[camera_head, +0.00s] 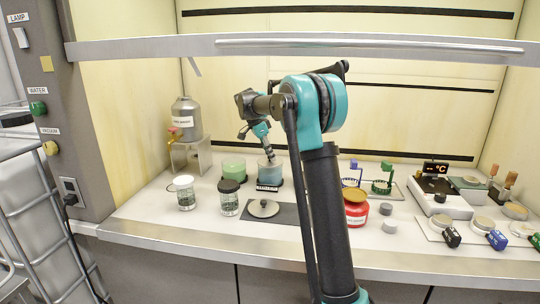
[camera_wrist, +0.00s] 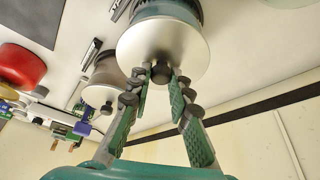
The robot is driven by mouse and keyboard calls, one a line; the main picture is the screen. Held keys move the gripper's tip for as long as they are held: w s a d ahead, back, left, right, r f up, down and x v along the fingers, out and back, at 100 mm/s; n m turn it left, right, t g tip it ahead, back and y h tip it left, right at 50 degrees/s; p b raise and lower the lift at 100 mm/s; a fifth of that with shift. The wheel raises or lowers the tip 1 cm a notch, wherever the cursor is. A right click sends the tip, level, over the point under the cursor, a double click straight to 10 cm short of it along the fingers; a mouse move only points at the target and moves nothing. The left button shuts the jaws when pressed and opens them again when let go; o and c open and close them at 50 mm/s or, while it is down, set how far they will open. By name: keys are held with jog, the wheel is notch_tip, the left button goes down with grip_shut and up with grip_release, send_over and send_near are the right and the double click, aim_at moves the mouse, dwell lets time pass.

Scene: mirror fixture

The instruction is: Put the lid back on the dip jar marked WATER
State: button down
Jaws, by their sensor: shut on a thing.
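My gripper (camera_wrist: 161,70) is shut on the black knob of a round silver lid (camera_wrist: 165,45). The lid lies over the blue jar's top (camera_wrist: 165,10) in the wrist view; I cannot tell whether it is seated. In the head view my gripper (camera_head: 270,158) points down at that jar, and the held lid is hard to make out. Another grey lid with a knob (camera_head: 263,208) lies on a dark mat (camera_head: 285,214).
A green jar (camera_head: 233,169) stands left of the blue one. A second lidded jar (camera_wrist: 104,92) is close by in the wrist view. Two small glass jars (camera_head: 186,197) stand in front, a red jar (camera_head: 356,213) to the right. A sash rail (camera_head: 300,45) crosses above.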

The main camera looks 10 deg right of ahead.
dwell(0.3)
jog(key=c, duration=1.3)
grip_release()
jog(key=shift+o, duration=0.4)
jog(key=o, duration=0.4)
jog(key=shift+r, duration=0.1)
jog(key=shift+r, duration=3.4)
jog(key=shift+c, duration=0.2)
grip_shut()
